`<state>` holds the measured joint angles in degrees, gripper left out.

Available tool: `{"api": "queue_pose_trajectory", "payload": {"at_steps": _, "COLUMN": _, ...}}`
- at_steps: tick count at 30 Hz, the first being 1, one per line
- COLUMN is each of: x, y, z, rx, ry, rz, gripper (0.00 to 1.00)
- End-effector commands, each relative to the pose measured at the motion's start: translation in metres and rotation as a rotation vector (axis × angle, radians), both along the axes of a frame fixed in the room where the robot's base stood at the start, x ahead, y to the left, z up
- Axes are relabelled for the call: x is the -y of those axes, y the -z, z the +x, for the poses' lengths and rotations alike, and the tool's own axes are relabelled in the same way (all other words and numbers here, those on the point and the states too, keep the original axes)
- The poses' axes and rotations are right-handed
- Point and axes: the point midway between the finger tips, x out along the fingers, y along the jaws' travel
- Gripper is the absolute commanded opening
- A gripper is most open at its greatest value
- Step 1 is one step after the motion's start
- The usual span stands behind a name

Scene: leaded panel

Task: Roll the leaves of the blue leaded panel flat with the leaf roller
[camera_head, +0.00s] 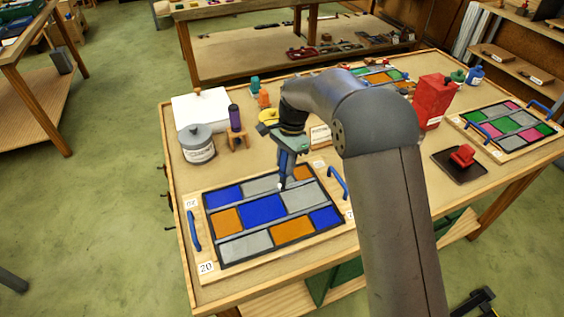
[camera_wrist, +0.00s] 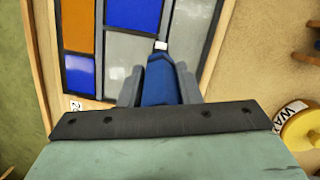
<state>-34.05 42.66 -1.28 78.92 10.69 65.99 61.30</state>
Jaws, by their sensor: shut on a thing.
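The blue leaded panel (camera_head: 263,209) has blue, orange and grey panes between dark leaves. It lies in a wooden tray (camera_head: 208,276) with blue handles at the table's near left. My gripper (camera_head: 287,158) is over the panel's far part, pointing down. It is shut on the leaf roller (camera_wrist: 158,92), a blue handle with a small white tip. The tip is at a dark leaf beside grey panes; I cannot tell if it touches. The gripper (camera_wrist: 158,82) and part of the panel (camera_wrist: 133,48) also show in the wrist view.
Behind the panel stand a grey lidded pot (camera_head: 197,143), a purple bottle (camera_head: 235,118) on a small wooden stand and a white block (camera_head: 201,108). A red can (camera_head: 431,100), a red tool on a dark pad (camera_head: 461,157) and another panel (camera_head: 508,128) are at right.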

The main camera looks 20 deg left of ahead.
Motion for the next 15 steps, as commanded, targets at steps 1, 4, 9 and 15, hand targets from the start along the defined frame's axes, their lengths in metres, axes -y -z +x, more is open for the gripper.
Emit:
{"api": "queue_pose_trajectory", "payload": {"at_steps": 1, "x": 0.0027, "y": 0.0006, "z": 0.0019, "rx": -0.001, "ry": 0.001, "rz": -0.002, "gripper": 0.08}}
{"api": "queue_pose_trajectory", "payload": {"at_steps": 4, "x": 0.0049, "y": 0.0009, "z": 0.0038, "rx": -0.001, "ry": 0.0, "rz": -0.002, "gripper": 0.08}}
{"api": "queue_pose_trajectory", "payload": {"at_steps": 9, "x": 0.0052, "y": 0.0012, "z": 0.0041, "rx": -0.001, "ry": -0.001, "rz": -0.001, "gripper": 0.08}}
{"api": "queue_pose_trajectory", "payload": {"at_steps": 15, "x": 0.0061, "y": 0.0011, "z": 0.0049, "rx": -0.001, "ry": 0.0, "rz": -0.002, "gripper": 0.08}}
